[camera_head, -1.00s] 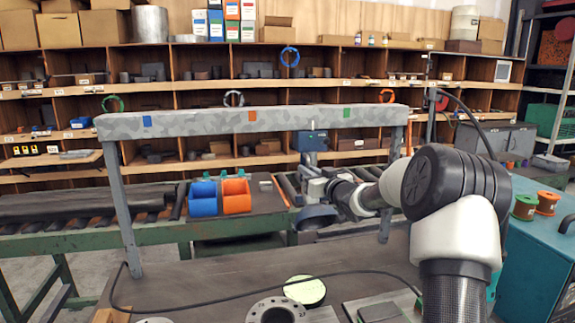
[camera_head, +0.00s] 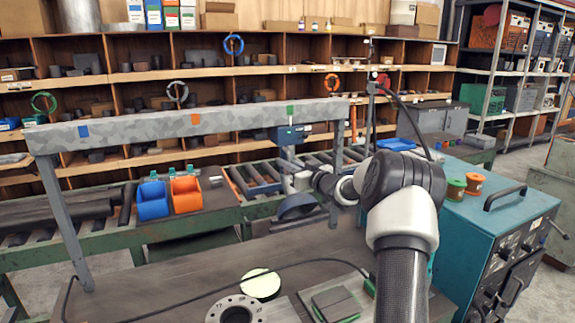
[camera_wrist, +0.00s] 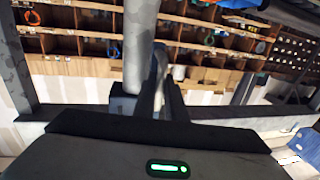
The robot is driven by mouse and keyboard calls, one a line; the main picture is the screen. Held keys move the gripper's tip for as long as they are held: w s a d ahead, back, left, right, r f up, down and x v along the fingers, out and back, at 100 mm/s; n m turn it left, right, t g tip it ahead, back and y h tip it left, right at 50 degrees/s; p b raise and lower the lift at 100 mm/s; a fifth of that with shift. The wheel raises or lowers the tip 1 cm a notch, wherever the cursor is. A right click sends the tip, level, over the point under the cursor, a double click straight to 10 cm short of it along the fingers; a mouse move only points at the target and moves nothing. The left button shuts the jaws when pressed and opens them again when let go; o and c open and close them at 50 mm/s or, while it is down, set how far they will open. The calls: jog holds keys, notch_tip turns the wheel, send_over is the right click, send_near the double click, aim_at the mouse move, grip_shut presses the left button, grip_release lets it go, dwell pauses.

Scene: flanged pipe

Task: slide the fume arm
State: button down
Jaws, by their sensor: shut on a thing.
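The fume arm hangs from a blue carriage (camera_head: 288,134) on a long grey speckled rail (camera_head: 140,126). The rail carries a blue mark (camera_head: 83,131), an orange mark (camera_head: 195,119) and a green mark (camera_head: 290,110). The carriage is right under the green mark. A dark round hood (camera_head: 297,207) hangs below it. My gripper (camera_head: 300,182) is shut on the fume arm just above the hood; the exact grip is small in the head view. In the wrist view a pale tube (camera_wrist: 141,40) runs beside my dark fingers (camera_wrist: 161,90).
A bench below holds a flange (camera_head: 235,312), a pale yellow disc (camera_head: 260,285) and a cable. Rail posts stand at left (camera_head: 65,220) and right (camera_head: 335,170). A teal machine (camera_head: 490,220) stands close on the right.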

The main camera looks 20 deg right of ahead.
jog(key=c, duration=1.8)
grip_release()
jog(key=s+d+b, duration=0.2)
jog(key=s+d, duration=0.1)
jog(key=s, duration=1.4)
jog(key=shift+d, duration=0.15)
